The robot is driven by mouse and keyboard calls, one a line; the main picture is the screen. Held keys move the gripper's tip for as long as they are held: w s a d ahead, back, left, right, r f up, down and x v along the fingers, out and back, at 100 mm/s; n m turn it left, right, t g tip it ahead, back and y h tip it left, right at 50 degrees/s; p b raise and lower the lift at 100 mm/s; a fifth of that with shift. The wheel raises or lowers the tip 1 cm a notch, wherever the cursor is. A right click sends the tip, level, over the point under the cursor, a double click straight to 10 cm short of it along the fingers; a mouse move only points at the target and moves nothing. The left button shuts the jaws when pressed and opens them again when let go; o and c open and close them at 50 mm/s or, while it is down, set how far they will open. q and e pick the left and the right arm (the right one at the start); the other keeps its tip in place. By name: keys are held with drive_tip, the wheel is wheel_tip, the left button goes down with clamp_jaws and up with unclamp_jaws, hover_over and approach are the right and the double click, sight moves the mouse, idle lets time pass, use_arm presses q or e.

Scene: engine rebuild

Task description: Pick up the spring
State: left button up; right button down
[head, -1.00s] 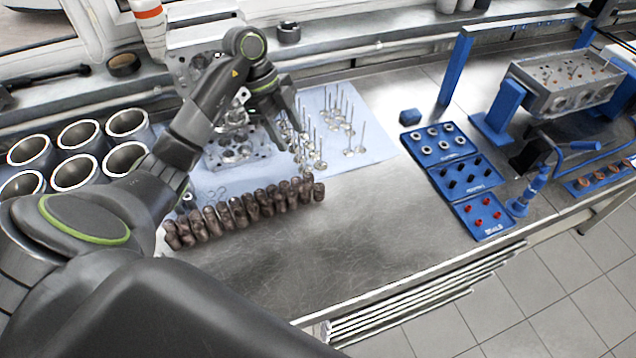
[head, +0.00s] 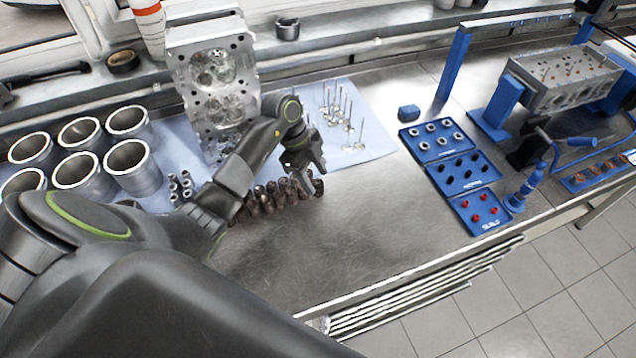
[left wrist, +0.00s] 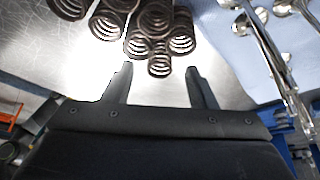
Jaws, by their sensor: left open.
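A row of brown coil springs (head: 268,200) lies on the steel bench in front of the blue mat. My left gripper (head: 317,172) is over the right end of the row, and my arm hides the row's left part. In the left wrist view the spring at the near end (left wrist: 160,66) lies ahead of my left gripper (left wrist: 158,72), centred between its two fingers. The fingers are apart with nothing held between them. Whether they touch the spring cannot be told. My right gripper is not in view.
Upright valves (head: 345,118) stand on the blue mat (head: 376,143) just behind. A cylinder head (head: 212,75) and metal sleeves (head: 132,165) are at the left. Blue trays (head: 463,178) lie at the right. The bench between the springs and trays is clear.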

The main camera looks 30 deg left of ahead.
use_arm(q)
drive_tip(key=shift+d+f, duration=0.2)
drive_tip(key=shift+f, duration=0.3)
drive_tip(key=c, duration=1.1)
